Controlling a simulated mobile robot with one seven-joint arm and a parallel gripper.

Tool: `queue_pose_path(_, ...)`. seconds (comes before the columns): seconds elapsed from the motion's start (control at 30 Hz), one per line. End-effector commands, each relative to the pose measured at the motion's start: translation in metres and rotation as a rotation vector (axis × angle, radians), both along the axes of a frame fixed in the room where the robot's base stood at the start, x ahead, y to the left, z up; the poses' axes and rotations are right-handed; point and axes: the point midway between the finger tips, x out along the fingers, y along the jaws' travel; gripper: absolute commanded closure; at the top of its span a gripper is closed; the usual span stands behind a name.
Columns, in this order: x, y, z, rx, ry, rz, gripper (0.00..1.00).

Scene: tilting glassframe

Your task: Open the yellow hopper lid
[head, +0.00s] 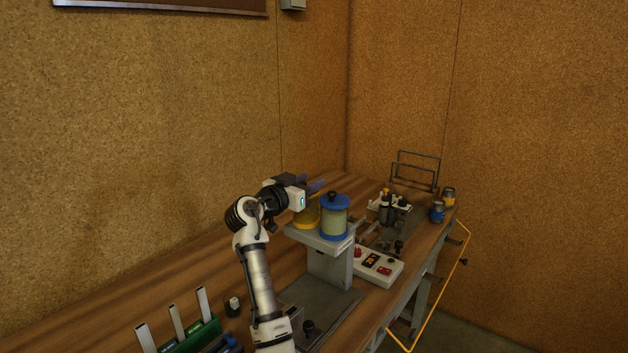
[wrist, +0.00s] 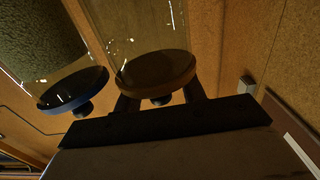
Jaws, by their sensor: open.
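The yellow hopper (head: 307,215) stands on a grey stand, partly hidden behind the blue-lidded hopper and my arm. Its round lid (wrist: 153,70) shows in the wrist view, dark in shadow, with a black knob (wrist: 161,100) facing me. The lid looks seated on the hopper. My gripper (head: 317,186) is above the yellow hopper in the head view. In the wrist view my gripper (wrist: 160,94) is open, with one dark finger on each side of the knob. I see gaps between the fingers and the knob; contact is not clear.
The blue-lidded hopper (head: 334,216) stands close to the right of the yellow one; its lid (wrist: 74,90) shows in the wrist view. A control box with red buttons (head: 375,268) sits right of the stand (head: 329,262). A green rack (head: 190,335) is at the front left.

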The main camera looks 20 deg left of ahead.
Motion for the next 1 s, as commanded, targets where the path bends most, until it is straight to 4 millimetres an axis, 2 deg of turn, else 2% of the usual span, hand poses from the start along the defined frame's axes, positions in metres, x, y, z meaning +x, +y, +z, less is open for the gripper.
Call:
queue_pose_path(0.3, -0.0002, 0.0009, -0.0002, 0.0, 0.0, 0.0, 0.59)
queue_pose_path(0.63, -0.0001, 0.0007, -0.0001, 0.0, 0.0, 0.0, 1.0)
queue_pose_path(1.0, 0.0031, 0.0005, 0.0019, 0.005, 0.012, 0.0, 1.0)
